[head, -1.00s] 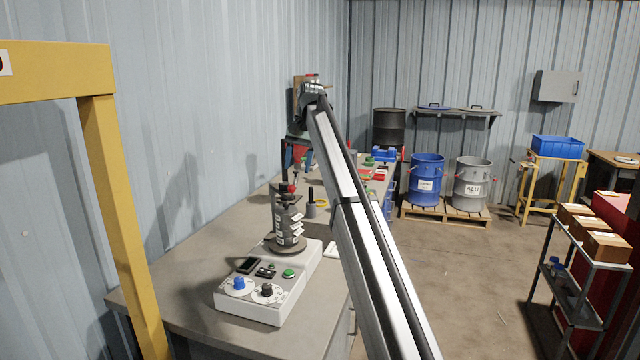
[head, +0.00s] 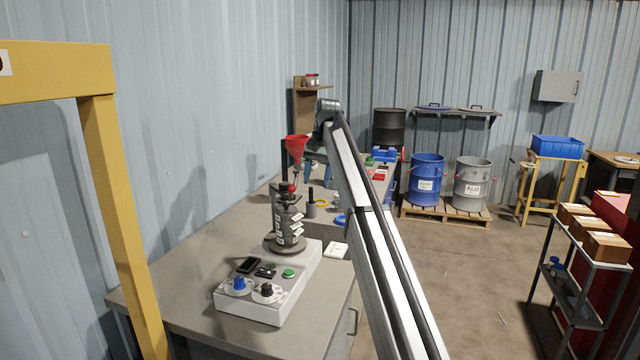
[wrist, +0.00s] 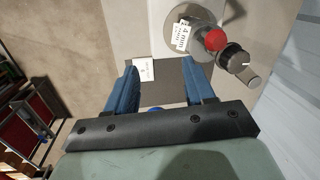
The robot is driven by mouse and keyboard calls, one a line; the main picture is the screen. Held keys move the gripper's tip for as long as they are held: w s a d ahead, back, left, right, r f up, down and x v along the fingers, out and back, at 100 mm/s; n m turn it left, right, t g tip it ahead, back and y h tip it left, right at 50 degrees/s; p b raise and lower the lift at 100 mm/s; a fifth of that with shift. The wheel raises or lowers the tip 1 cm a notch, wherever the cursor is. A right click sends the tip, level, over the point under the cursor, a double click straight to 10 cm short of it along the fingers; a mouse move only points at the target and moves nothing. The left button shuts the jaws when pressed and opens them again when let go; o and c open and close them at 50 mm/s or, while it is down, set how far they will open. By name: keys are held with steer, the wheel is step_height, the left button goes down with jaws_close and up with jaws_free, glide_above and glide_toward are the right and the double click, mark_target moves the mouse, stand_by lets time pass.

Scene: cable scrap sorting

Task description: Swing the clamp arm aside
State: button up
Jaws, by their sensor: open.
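The sieve shaker has a pale base (head: 262,300) with knobs and a green button on the bench. A stack of dark sieves (head: 288,228) with white labels stands upright on its round plate. The clamp arm's red knob (head: 288,188) sits over the top of the stack, by a dark upright post (head: 284,160). In the wrist view the red knob (wrist: 215,40) and a black knob (wrist: 236,58) show at upper right, apart from my fingers. My gripper (wrist: 163,70) is open and empty, with blue fingers. In the head view its blue fingers show beyond the stack, to the right.
A red funnel (head: 297,145) stands behind the post. A white card (head: 336,249) lies beside the shaker and also shows in the wrist view (wrist: 145,69). The bench front left is clear.

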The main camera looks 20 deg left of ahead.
steer(key=shift+w+d+f, duration=0.1)
steer(key=shift+d+f, duration=0.15)
steer(key=shift+f, duration=0.2)
steer(key=shift+w+d+f, duration=0.1)
steer(key=shift+d+f, duration=0.1)
steer(key=shift+f, duration=0.25)
